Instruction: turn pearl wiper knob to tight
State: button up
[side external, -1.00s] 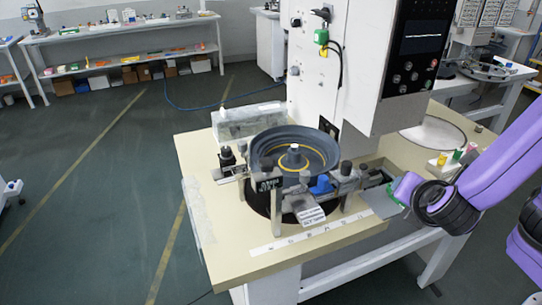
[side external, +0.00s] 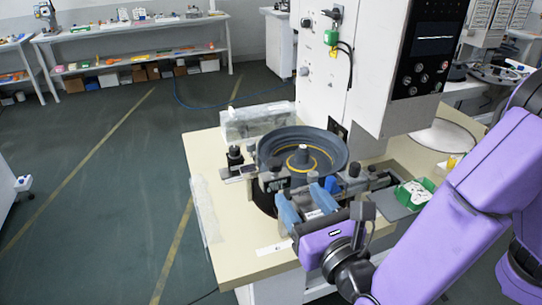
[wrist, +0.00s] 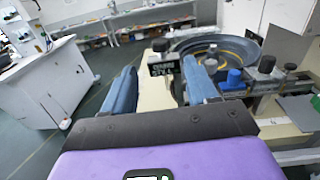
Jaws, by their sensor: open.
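The machine's round dark bowl (side external: 303,148) has a yellow ring and a central post, and a bracket with small knobs crosses its front. A blue knob (wrist: 234,77) and a dark knob (wrist: 266,63) stand on the right of the bracket in the wrist view. A black labelled block (wrist: 163,67) with a dark knob (wrist: 160,45) on top is on the left. I cannot tell which is the wiper knob. My gripper (side external: 303,193) is open, its two blue fingers apart in front of the bracket. In the wrist view, the block shows between the fingertips (wrist: 160,70).
A green tray (side external: 416,192) is right of the bracket. A black knobbed post (side external: 235,155) stands left of the bowl. A clear box (side external: 258,120) is behind it. The white machine column (side external: 330,75) rises behind the bowl. The cream table's left front is mostly clear.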

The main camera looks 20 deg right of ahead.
aim_at(272, 158)
jog(key=w, duration=1.4)
jog(key=shift+a, duration=0.2)
jog(key=c, duration=1)
